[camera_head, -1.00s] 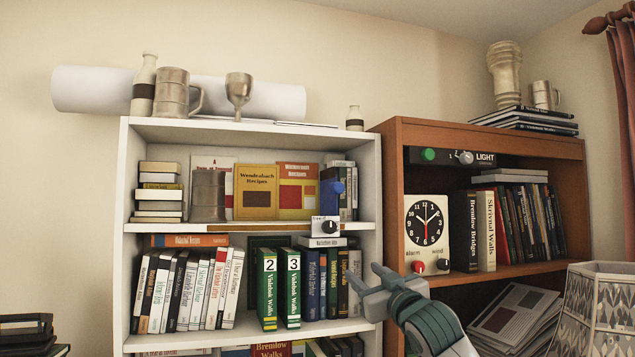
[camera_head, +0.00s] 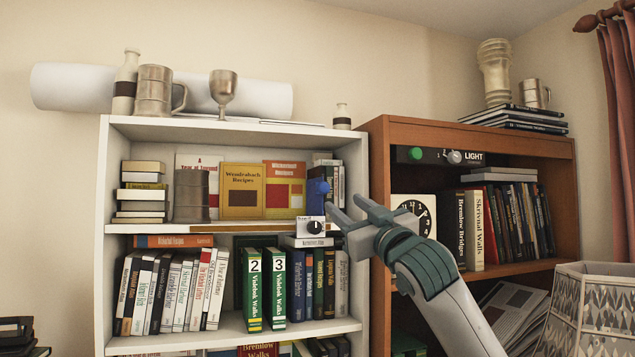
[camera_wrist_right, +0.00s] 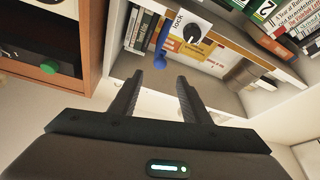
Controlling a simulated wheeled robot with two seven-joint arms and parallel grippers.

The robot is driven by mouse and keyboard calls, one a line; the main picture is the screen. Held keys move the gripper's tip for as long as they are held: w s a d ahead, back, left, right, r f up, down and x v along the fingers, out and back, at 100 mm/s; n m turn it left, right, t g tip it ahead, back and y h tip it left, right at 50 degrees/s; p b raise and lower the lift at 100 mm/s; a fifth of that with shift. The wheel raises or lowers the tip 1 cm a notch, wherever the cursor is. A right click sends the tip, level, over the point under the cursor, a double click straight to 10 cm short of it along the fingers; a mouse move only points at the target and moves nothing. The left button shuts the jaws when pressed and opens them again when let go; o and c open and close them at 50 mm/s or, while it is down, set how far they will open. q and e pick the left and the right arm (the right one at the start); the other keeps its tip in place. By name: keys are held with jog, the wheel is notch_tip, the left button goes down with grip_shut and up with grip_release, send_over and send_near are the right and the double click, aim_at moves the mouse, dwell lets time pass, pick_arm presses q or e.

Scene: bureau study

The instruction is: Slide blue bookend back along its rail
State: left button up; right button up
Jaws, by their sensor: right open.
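The blue bookend (camera_head: 318,192) stands at the right end of the white bookcase's middle shelf, beside some upright books. In the right wrist view its blue part (camera_wrist_right: 161,48) shows just beyond my fingers. A white box with a black dial (camera_head: 312,227) sits at the shelf's front edge just below it; in the wrist view this dial box (camera_wrist_right: 193,30) is marked "lock". A brownish strip (camera_head: 240,227) runs along the shelf front to the left. My right gripper (camera_head: 342,203) is open and empty, in front of the shelf and just right of the bookend. My left gripper is out of view.
The white bookcase's right side wall (camera_head: 357,170) is close to my right gripper. A brown bookcase (camera_head: 378,180) with a clock (camera_head: 422,212) stands to the right. A goblet (camera_head: 223,90) and mugs stand on top. A lampshade (camera_head: 590,310) is at lower right.

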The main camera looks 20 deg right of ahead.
jog(key=p+x, duration=0.8)
jog(key=x, duration=0.6)
jog(key=shift+w+r, duration=0.25)
jog(key=shift+w, duration=0.05)
jog(key=shift+p+x, duration=0.6)
jog(key=shift+x, duration=0.2)
jog(key=shift+f, duration=0.15)
jog(key=shift+c, duration=0.3)
grip_shut()
jog(key=shift+a, duration=0.1)
